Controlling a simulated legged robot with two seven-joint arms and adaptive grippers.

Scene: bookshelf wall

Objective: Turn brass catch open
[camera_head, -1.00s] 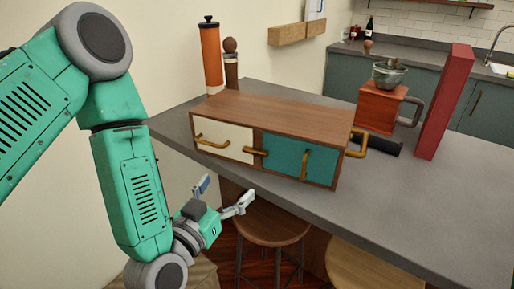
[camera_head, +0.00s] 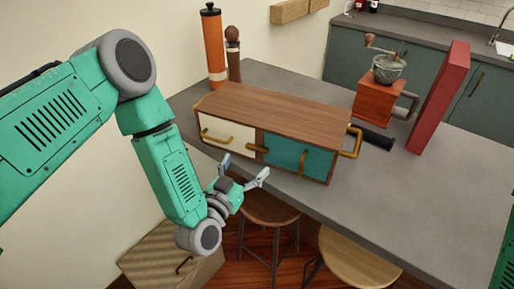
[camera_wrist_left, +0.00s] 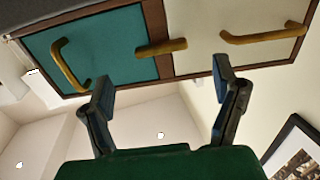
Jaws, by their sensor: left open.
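A wooden cabinet (camera_head: 275,112) stands on the grey counter, with a cream door on the left and a teal door on the right. The brass catch (camera_head: 257,148) is a short bar at the seam between the doors. In the left wrist view the catch (camera_wrist_left: 161,47) lies roughly level, across the dark divider. My left gripper (camera_head: 245,168) is open and empty, below and in front of the catch. In the left wrist view my left gripper (camera_wrist_left: 163,75) has its fingers spread to either side below the catch, apart from it. My right gripper is out of view.
Brass handles sit on the cream door (camera_head: 217,138), teal door (camera_head: 302,163) and the cabinet's right end (camera_head: 352,143). A coffee grinder (camera_head: 379,100), a red upright board (camera_head: 438,98) and two tall mills stand on the counter (camera_head: 430,180). Stools (camera_head: 360,258) stand below.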

